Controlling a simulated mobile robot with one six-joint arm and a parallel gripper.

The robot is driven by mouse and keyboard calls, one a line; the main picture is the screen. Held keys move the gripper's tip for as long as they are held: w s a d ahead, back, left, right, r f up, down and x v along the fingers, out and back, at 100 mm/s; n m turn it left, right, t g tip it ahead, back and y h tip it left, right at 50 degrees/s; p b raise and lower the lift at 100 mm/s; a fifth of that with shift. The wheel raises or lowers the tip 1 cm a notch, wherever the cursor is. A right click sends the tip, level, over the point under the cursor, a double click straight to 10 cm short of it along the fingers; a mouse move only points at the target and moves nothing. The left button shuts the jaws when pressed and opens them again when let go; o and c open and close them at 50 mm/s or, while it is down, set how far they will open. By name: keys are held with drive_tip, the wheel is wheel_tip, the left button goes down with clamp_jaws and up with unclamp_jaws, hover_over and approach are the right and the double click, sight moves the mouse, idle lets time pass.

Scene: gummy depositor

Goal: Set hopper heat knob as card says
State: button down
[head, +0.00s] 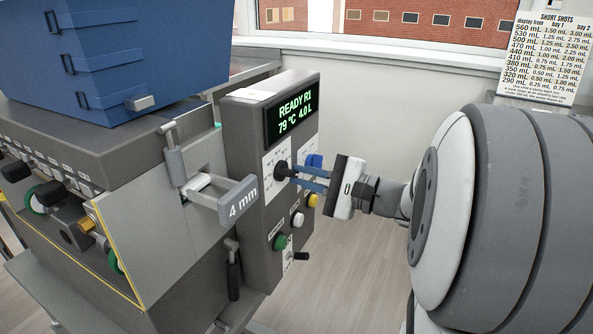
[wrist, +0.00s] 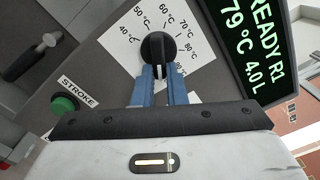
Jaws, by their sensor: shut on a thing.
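The black heat knob (wrist: 157,47) sits on a white dial plate (wrist: 184,27) with marks from 40 °C upward; the highest marks are partly hidden by my gripper. My gripper (wrist: 159,72) has its blue fingers closed on the knob in the wrist view. In the head view my gripper (head: 296,174) reaches from the right to the knob (head: 282,171) on the grey control panel. The display (head: 291,119) reads READY R1, 79 °C, 4.0 L. A card headed SHORT SHOTS (head: 551,58) hangs at the upper right, listing display and bay volumes; I see no heat setting on it.
Below the knob are a white button (head: 298,219), a yellow button (head: 313,200), a green button (head: 280,242) and a small black lever (head: 300,256). A blue button (head: 314,160) is beside the fingers. A handle marked 4 mm (head: 240,202) juts out left. The blue hopper (head: 140,55) stands upper left.

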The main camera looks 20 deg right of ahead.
drive_tip(key=shift+f, duration=0.1)
drive_tip(key=c, duration=1.5)
unclamp_jaws()
drive_tip(key=shift+o, duration=0.2)
drive_tip(key=p+v, duration=0.1)
drive_tip(key=v, duration=0.6)
drive_tip(key=shift+s+d, duration=0.3)
drive_tip(key=shift+d, duration=0.05)
